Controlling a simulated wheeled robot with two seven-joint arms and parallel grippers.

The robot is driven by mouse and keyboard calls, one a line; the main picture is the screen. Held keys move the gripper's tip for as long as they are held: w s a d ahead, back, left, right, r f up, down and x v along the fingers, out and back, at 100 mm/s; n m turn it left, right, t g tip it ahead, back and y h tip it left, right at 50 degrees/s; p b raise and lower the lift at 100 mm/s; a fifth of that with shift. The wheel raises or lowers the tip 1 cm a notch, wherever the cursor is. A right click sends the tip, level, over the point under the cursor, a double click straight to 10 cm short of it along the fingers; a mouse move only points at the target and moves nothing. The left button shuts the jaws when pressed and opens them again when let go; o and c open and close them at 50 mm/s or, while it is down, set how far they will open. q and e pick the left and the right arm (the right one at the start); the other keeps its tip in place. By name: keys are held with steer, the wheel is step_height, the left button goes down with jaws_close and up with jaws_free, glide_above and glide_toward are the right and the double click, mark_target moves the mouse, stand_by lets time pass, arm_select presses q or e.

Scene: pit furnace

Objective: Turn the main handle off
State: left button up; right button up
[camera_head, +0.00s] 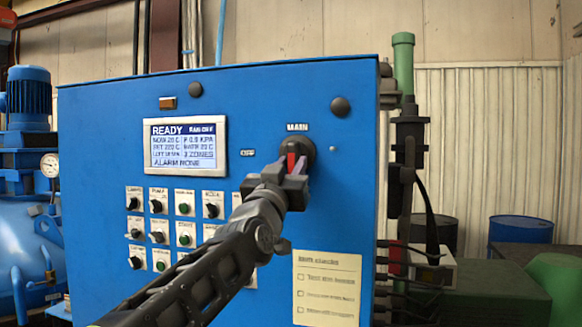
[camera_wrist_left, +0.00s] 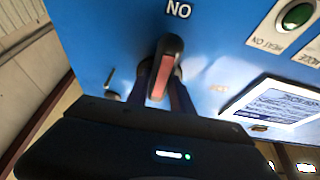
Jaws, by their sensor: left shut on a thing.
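The main handle (camera_head: 291,161) is a dark rotary handle with a red stripe, on the upper right of the blue panel, below a MAIN label. It stands roughly upright in the head view. In the left wrist view the handle (camera_wrist_left: 165,68) points close to an upside-down ON label (camera_wrist_left: 178,9). An OFF label (camera_head: 248,153) lies to its left in the head view. My left gripper (camera_head: 293,172) is shut on the handle, with a finger on either side; its fingers (camera_wrist_left: 158,92) also show in the wrist view. My right gripper is out of view.
The blue cabinet (camera_head: 345,200) carries a display (camera_head: 187,147) reading READY, rows of buttons (camera_head: 157,206) at lower left and a paper checklist (camera_head: 327,287) below the handle. My left arm crosses in front of the buttons. Pipes and drums stand at the right.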

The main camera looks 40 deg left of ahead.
arm_select(q)
jaws_close()
stand_by(0.8)
